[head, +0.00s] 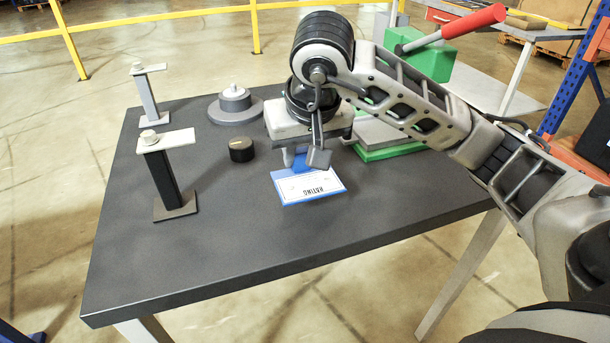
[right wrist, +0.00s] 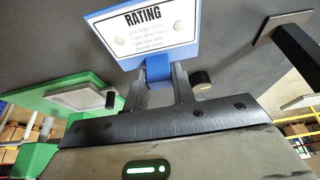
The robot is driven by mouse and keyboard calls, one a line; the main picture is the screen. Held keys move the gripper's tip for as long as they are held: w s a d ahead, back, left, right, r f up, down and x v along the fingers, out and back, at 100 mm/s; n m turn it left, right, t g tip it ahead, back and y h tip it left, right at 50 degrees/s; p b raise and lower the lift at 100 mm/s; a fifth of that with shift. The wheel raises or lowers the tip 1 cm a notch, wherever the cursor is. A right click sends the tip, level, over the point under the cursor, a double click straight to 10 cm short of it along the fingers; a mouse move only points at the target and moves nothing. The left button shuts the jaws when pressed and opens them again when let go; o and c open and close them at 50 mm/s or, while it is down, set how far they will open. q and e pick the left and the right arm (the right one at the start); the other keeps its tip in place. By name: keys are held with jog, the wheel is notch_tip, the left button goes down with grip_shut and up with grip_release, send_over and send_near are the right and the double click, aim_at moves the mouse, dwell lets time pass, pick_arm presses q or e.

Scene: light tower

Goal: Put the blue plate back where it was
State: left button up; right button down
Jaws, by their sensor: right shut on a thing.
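The blue plate (head: 290,201) carries a white label reading "RATING" and shows near the middle of the dark table in the head view. In the right wrist view the plate (right wrist: 185,50) is held by a blue tab between the fingers. My right gripper (head: 304,160) is shut on this tab, at the plate's far edge. It also shows in the right wrist view (right wrist: 160,88). Whether the plate touches the table is hard to tell. My left gripper is not in view.
Two posts with pale top plates (head: 166,141) (head: 149,69) stand at the left of the dark table (head: 200,260). A grey round base (head: 235,108) and a black knob (head: 241,149) stand behind the plate. A green-edged block (head: 388,151) lies right of the gripper. The front of the table is clear.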

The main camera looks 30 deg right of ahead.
aim_at(305, 171)
jog(key=shift+w+d+f, duration=0.35)
jog(key=shift+f, duration=0.2)
jog(key=shift+w+d+f, duration=0.3)
jog(key=shift+d+f, duration=0.05)
jog(key=shift+f, duration=0.15)
jog(key=x, duration=0.3)
jog(key=shift+s+d+f, duration=0.1)
jog(key=shift+s+f, duration=0.2)
jog(key=shift+f, duration=0.15)
jog(key=shift+f, duration=0.2)
jog(key=c, duration=1.2)
grip_release()
jog(key=shift+o, duration=0.2)
